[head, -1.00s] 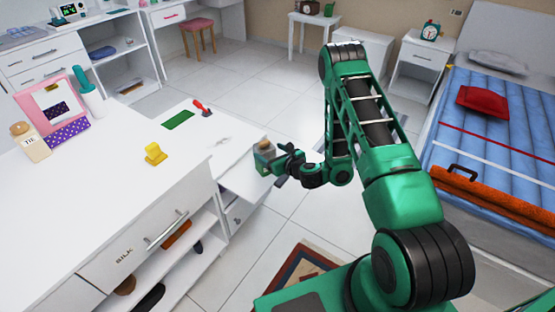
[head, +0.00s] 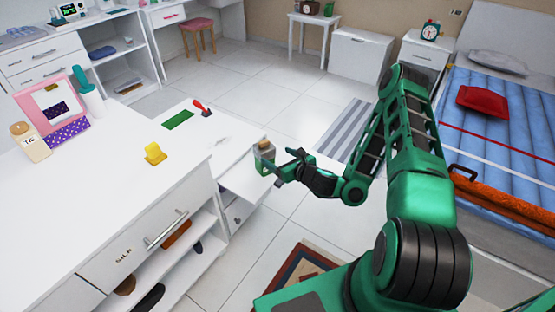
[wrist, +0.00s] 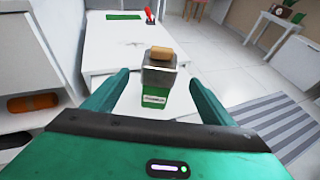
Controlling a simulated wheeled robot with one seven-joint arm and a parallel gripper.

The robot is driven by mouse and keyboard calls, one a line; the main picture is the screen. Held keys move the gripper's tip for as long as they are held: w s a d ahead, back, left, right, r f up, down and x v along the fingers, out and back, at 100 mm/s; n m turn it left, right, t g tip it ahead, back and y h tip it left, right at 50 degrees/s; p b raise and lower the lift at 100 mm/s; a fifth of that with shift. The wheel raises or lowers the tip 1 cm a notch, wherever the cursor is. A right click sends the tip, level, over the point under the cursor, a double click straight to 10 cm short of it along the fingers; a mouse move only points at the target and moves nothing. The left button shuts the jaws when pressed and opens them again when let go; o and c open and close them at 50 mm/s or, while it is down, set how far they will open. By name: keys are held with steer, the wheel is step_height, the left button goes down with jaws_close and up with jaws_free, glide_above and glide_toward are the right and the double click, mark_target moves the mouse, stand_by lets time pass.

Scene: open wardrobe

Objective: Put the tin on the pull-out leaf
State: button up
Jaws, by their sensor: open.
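The tin (head: 264,157) is a small grey box-like container with a green label and a tan lid. It stands upright on the white pull-out leaf (head: 240,188), which sticks out from the white cabinet. In the wrist view the tin (wrist: 158,76) sits ahead, between the lines of my two fingers, with a gap on each side. The leaf (wrist: 186,108) shows around it. My gripper (head: 284,164) is open, just to the right of the tin in the head view, and holds nothing.
A green mat (head: 178,119) and a red-handled tool (head: 202,107) lie on the white surface behind the leaf. A yellow object (head: 155,153) stands on the nearer dresser top (head: 90,205). A bed (head: 470,130) is at the right. Open floor lies beyond the leaf.

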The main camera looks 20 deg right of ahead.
steer(key=shift+s+d+r, duration=0.1)
steer(key=shift+s+r, duration=0.15)
steer(key=shift+s, duration=0.05)
